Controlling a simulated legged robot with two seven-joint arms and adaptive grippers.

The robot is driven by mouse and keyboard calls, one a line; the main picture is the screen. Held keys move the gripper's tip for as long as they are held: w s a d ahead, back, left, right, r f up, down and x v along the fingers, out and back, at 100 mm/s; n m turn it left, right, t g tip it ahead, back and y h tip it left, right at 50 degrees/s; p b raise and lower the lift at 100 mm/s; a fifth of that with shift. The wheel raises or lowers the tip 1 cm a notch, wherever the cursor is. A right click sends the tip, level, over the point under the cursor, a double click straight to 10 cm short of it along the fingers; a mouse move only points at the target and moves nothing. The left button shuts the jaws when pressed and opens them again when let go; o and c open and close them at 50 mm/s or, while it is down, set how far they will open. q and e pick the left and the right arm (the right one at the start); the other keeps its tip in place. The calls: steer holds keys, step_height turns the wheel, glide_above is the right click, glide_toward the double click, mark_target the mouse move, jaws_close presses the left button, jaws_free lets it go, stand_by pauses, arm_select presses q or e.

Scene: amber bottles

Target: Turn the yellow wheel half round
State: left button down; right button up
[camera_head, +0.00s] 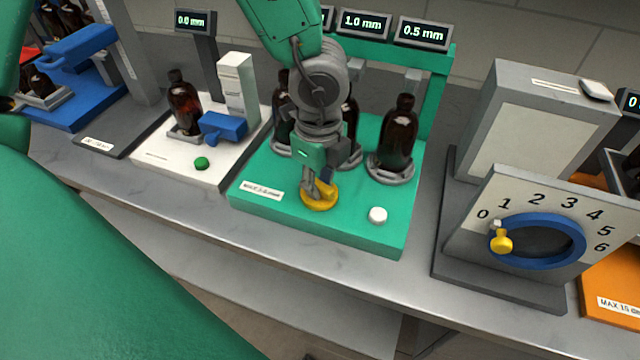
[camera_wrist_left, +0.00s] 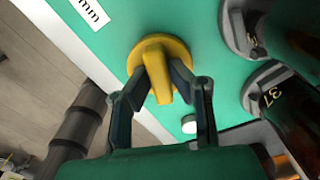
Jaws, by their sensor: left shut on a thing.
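The yellow wheel (camera_head: 321,200) is a round knob with a raised bar across it, at the front of the green station (camera_head: 290,221). In the left wrist view the yellow wheel (camera_wrist_left: 157,62) shows with its bar pointing toward the gripper's palm. My left gripper (camera_head: 316,188) comes down on it from above. In the left wrist view the left gripper's fingers (camera_wrist_left: 157,82) are shut on the bar from both sides. The gripper hides part of the wheel in the head view. My right gripper is not in view.
Several amber bottles stand in grey holders behind the wheel, the rightmost bottle (camera_head: 396,140) close to my arm. A white button (camera_head: 378,215) lies right of the wheel. A blue ring dial (camera_head: 538,240) with a yellow pointer is further right. A white station (camera_head: 178,160) stands left.

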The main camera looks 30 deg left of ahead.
mark_target(320, 182)
arm_select(q)
steer(key=shift+w+r+n+b, duration=0.1)
steer(key=shift+w+n+b, duration=0.05)
steer(key=shift+n, duration=0.7)
steer(key=shift+w+n+b, duration=0.1)
steer(key=shift+n+b, duration=0.05)
steer(key=shift+n, duration=0.7)
steer(key=c, duration=1.5)
jaws_free()
steer(key=shift+s, duration=0.1)
steer(key=shift+r, duration=0.3)
step_height(320, 182, up, 11)
steer(key=shift+r, duration=0.1)
